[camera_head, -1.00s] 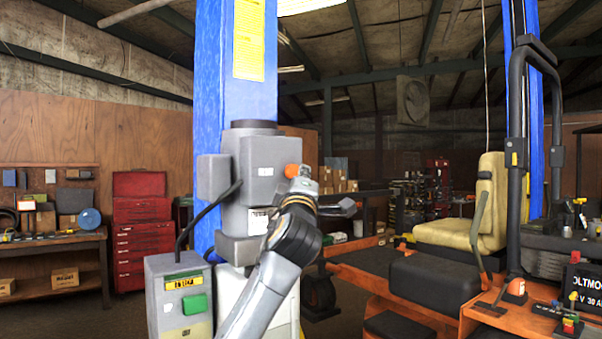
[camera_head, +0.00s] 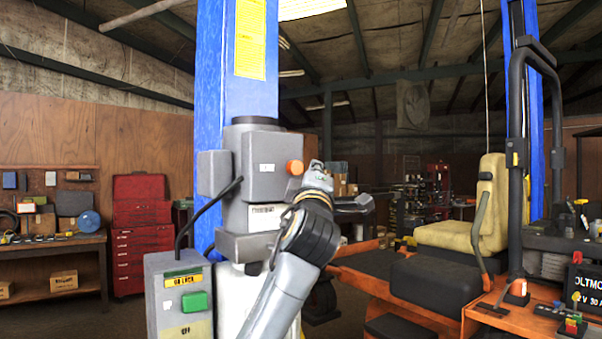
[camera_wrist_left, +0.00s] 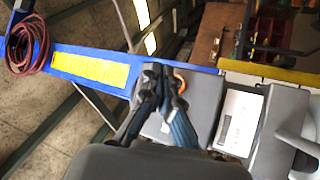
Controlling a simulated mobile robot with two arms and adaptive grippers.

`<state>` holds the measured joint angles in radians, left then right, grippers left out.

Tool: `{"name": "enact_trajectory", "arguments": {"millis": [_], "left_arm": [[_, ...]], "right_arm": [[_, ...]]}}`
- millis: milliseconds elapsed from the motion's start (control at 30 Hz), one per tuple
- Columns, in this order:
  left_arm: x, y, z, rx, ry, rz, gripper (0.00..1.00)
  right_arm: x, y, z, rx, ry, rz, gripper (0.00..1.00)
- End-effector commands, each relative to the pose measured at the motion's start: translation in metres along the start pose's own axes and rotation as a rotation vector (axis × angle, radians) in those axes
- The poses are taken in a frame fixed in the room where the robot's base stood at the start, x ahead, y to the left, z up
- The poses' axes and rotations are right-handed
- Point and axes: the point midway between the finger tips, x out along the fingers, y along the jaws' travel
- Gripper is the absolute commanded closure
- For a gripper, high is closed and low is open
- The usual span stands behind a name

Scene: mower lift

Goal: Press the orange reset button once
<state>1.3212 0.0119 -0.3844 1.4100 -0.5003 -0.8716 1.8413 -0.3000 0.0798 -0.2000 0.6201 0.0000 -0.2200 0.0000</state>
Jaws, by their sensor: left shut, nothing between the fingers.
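The orange reset button (camera_head: 295,167) sticks out from the right side of a grey control box (camera_head: 262,168) on the blue post. My left gripper (camera_head: 317,172) is just to the right of the button, with a small gap showing between them in the head view. In the left wrist view the shut, empty fingers (camera_wrist_left: 162,72) overlap the button, and only an orange edge (camera_wrist_left: 180,79) shows behind them. That view does not show clear contact. My right gripper is in neither view.
A grey box with a green button (camera_head: 194,302) stands below left. A black cable (camera_head: 205,212) runs to it from the control box. The orange mower with a yellow seat (camera_head: 470,215) is to the right. A red tool chest (camera_head: 140,235) stands at back left.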

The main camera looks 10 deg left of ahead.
Motion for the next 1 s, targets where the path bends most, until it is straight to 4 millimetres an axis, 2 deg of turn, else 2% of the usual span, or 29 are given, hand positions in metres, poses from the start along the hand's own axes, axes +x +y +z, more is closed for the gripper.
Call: {"name": "enact_trajectory", "arguments": {"millis": [300, 1000], "left_arm": [[-0.02, 0.013, 0.014, -0.001, 0.0, 0.0, 1.0], [-0.021, 0.014, 0.015, 0.0, 0.0, -0.001, 1.0]], "right_arm": [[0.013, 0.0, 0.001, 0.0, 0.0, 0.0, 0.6], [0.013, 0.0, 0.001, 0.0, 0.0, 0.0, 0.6]]}}
